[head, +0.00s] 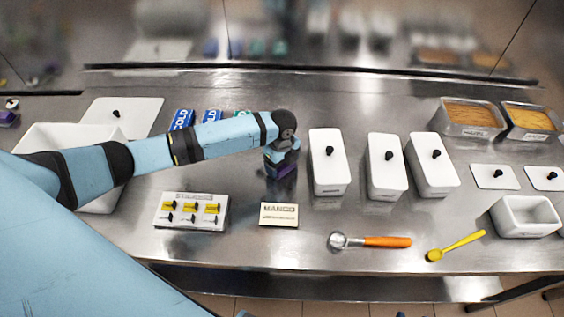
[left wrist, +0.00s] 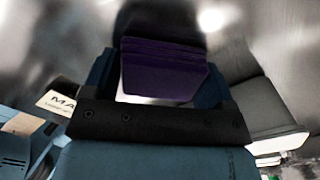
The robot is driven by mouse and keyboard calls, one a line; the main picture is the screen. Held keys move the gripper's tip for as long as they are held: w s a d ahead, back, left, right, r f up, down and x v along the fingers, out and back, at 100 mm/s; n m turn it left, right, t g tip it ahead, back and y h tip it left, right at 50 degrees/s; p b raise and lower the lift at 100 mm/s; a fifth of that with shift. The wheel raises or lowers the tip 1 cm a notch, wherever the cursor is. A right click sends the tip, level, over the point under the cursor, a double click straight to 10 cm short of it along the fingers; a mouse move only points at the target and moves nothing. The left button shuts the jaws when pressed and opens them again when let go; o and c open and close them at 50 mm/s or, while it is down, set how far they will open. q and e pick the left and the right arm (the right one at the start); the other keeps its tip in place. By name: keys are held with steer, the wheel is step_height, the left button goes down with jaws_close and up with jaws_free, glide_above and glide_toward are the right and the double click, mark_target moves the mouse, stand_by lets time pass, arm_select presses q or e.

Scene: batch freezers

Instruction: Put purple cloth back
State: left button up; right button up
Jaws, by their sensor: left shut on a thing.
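A folded purple cloth (left wrist: 165,70) sits between the fingers of my left gripper (left wrist: 168,92) in the left wrist view. In the head view the left gripper (head: 282,165) points down over the steel counter, with a dark purple patch of the cloth (head: 283,188) below it. The gripper is shut on the cloth. My arm hides part of the cloth and the counter behind it. I cannot tell whether the cloth touches the counter. My right gripper is not in view.
The MANGO sign (head: 279,214) is just in front of the left gripper; a white lidded container (head: 328,165) is to its right. A label stand (head: 191,211) is left, and a scoop (head: 369,241) and yellow spatula (head: 455,246) lie right. A white bin (head: 100,201) is partly behind my arm.

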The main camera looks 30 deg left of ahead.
arm_select(q)
steer(key=o, duration=0.8)
steer(key=shift+f, duration=0.1)
steer(key=shift+c, duration=0.2)
step_height(320, 180, up, 12)
